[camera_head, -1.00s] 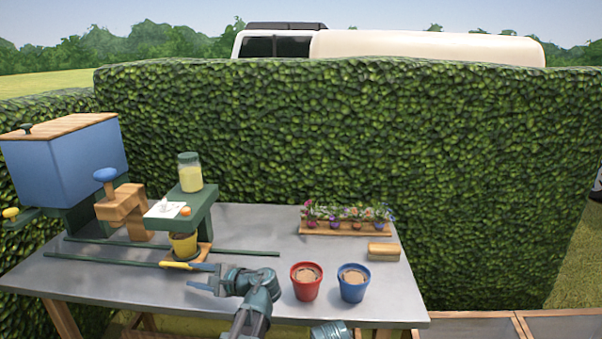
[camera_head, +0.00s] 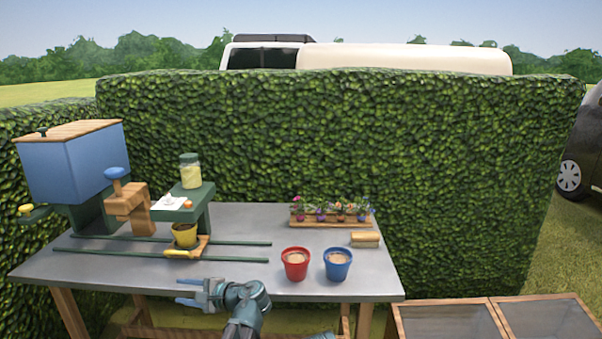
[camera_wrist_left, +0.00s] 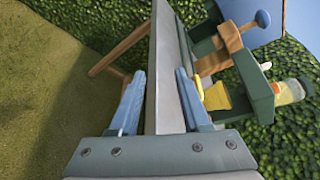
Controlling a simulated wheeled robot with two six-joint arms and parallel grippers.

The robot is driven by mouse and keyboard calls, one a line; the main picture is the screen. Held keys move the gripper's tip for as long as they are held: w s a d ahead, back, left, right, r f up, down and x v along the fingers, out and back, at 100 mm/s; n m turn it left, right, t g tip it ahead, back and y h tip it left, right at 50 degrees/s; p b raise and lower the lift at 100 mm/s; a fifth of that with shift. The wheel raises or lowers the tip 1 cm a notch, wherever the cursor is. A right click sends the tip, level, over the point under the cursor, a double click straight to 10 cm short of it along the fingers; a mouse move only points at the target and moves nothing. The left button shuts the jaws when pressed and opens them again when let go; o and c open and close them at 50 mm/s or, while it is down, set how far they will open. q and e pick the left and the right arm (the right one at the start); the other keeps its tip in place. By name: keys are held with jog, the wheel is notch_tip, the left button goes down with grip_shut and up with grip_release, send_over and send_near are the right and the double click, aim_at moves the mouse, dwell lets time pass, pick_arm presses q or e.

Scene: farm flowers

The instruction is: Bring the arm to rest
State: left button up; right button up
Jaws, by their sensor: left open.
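My left gripper (camera_head: 190,291) is open and empty at the front edge of the grey table (camera_head: 130,270) in the head view. Its two blue fingers point to the left. In the left wrist view the fingers (camera_wrist_left: 157,105) stand apart with the table edge showing between them and nothing held. The yellow pot (camera_head: 185,235) stands on a small wooden carriage under the green shelf, beyond the gripper and apart from it. My right gripper is not in view.
A red pot (camera_head: 296,264) and a blue pot (camera_head: 338,265) stand right of the gripper. A flower tray (camera_head: 330,221) and wooden block (camera_head: 365,240) lie behind. A blue hopper (camera_head: 75,165) stands left, and a jar (camera_head: 190,171) sits on the green shelf (camera_head: 190,206).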

pick_arm(q)
jog(key=s+d+f+n+g+h, duration=0.3)
jog(key=s+d+f+h, duration=0.45)
jog(key=s+d, duration=0.4)
jog(key=s+d+f+n+g+h, duration=0.35)
jog(key=s+d+f+h, duration=0.25)
jog(key=s+d+f, duration=0.45)
notch_tip(320, 180, up, 19)
jog(key=d+p, duration=0.2)
jog(key=p, duration=1.5)
jog(key=shift+w+d+t, duration=0.2)
jog(key=shift+w+t, duration=0.15)
jog(key=shift+t, duration=0.1)
jog(key=shift+f+y, duration=0.15)
jog(key=shift+y, duration=0.1)
